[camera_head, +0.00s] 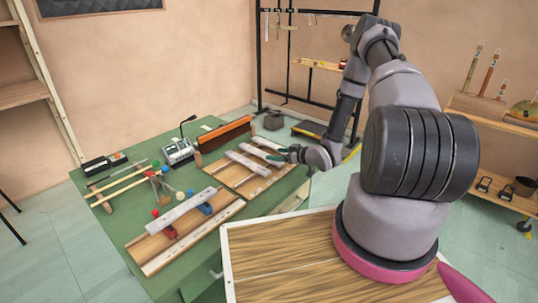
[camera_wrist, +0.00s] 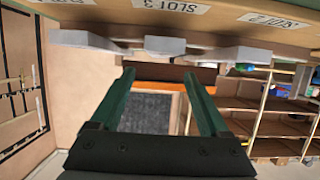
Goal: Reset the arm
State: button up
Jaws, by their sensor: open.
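My arm rises from its base at the right in the head view, bends high up and reaches down left over the green table (camera_head: 110,225). My gripper (camera_head: 272,154) is at the right edge of the wooden slotted board (camera_head: 238,182), by the ends of its grey bars. In the wrist view my gripper (camera_wrist: 160,75) has its two green fingers apart with nothing held between them. That view looks upside down, with several grey bars (camera_wrist: 165,46) and the labels "SLOT 3" (camera_wrist: 171,5) and "SLOT 2" (camera_wrist: 272,21) above the fingers. Whether a finger touches a bar cannot be told.
A nearer board carries a long grey bar (camera_head: 180,211) on blue and red supports. Mallets (camera_head: 120,185), a meter (camera_head: 179,150) and an orange-topped block (camera_head: 225,131) also lie on the table. A black rack (camera_head: 261,60) stands behind, shelves (camera_head: 500,112) at right.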

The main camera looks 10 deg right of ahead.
jog(key=v, duration=0.3)
jog(key=shift+d+r, duration=0.1)
jog(key=w+d+r+m+g+h, duration=0.1)
jog(key=w+d+r+h, duration=0.15)
jog(key=r, duration=0.45)
jog(key=w+d+r+h, duration=0.2)
jog(key=d+r, duration=0.1)
jog(key=r, duration=0.4)
jog(key=s+d+r+m+g+h, duration=0.1)
jog(key=s+r+m+h, duration=0.15)
jog(key=r, duration=0.55)
jog(key=s+d+r+m+h, duration=0.1)
jog(key=s+r+h, duration=0.15)
jog(key=r, duration=0.65)
jog(key=s+a+r+m+g, duration=0.15)
jog(key=s+r+m, duration=0.25)
jog(key=s+r, duration=0.75)
jog(key=s+a+r+m+y, duration=0.1)
jog(key=s+a, duration=0.3)
jog(key=s, duration=0.5)
jog(key=s+a+r+m+y, duration=0.2)
jog(key=s+a+r, duration=0.1)
jog(key=s, duration=0.6)
jog(key=shift+s+a+r+g, duration=0.2)
jog(key=shift+a+r+g, duration=0.2)
jog(key=shift+r, duration=0.25)
jog(key=shift+w+y, duration=0.1)
jog(key=shift+y, duration=0.15)
